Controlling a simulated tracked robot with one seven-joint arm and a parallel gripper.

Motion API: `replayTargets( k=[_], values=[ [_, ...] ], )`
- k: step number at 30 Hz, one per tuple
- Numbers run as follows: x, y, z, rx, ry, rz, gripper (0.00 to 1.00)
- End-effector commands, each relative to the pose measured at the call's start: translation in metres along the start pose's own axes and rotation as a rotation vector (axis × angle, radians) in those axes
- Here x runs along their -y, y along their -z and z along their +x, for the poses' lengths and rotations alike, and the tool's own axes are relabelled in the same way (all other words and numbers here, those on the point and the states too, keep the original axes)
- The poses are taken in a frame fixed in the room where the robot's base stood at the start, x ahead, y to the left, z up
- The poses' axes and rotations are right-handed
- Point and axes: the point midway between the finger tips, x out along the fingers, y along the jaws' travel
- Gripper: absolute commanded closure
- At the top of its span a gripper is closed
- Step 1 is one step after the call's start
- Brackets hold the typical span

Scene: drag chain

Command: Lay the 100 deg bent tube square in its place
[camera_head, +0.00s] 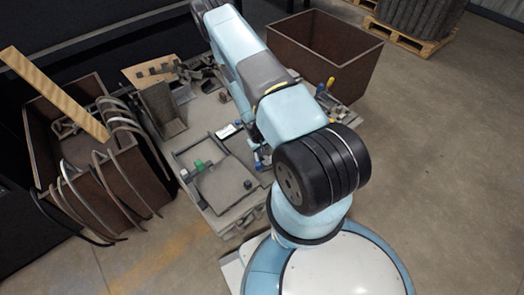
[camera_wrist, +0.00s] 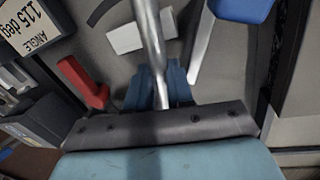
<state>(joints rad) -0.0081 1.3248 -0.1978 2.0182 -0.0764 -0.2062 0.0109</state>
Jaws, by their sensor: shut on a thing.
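In the wrist view a silver metal tube (camera_wrist: 149,35) runs from the top edge down to my gripper (camera_wrist: 160,92), with a slight bend near its lower part. My gripper is shut on this tube. Its far end is out of the picture, and no angle mark shows on it. In the head view my arm hides the gripper and the held tube. The tube's place cannot be made out. A sign reading "ANGLE 115 deg" (camera_wrist: 28,27) shows at the top left of the wrist view.
Near the gripper are a red handle (camera_wrist: 82,84), a white block (camera_wrist: 141,36), a pale bar (camera_wrist: 202,48) and a blue part (camera_wrist: 241,9). The workbench (camera_head: 240,217) carries fixtures. Several bent tubes (camera_head: 75,190) hang on a brown bin (camera_head: 128,178); another bin (camera_head: 325,58) stands behind.

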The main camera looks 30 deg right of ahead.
Motion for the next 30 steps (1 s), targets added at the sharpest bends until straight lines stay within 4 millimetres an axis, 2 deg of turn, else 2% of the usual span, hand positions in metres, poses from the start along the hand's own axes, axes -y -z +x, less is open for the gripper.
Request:
replayTargets(
  k=[17, 30],
  values=[
    [0.0016, -0.0004, 0.0093, 0.0, 0.0, 0.0, 1.0],
    [0.0016, 0.0, 0.0092, 0.0, 0.0, 0.0, 1.0]
  ],
)
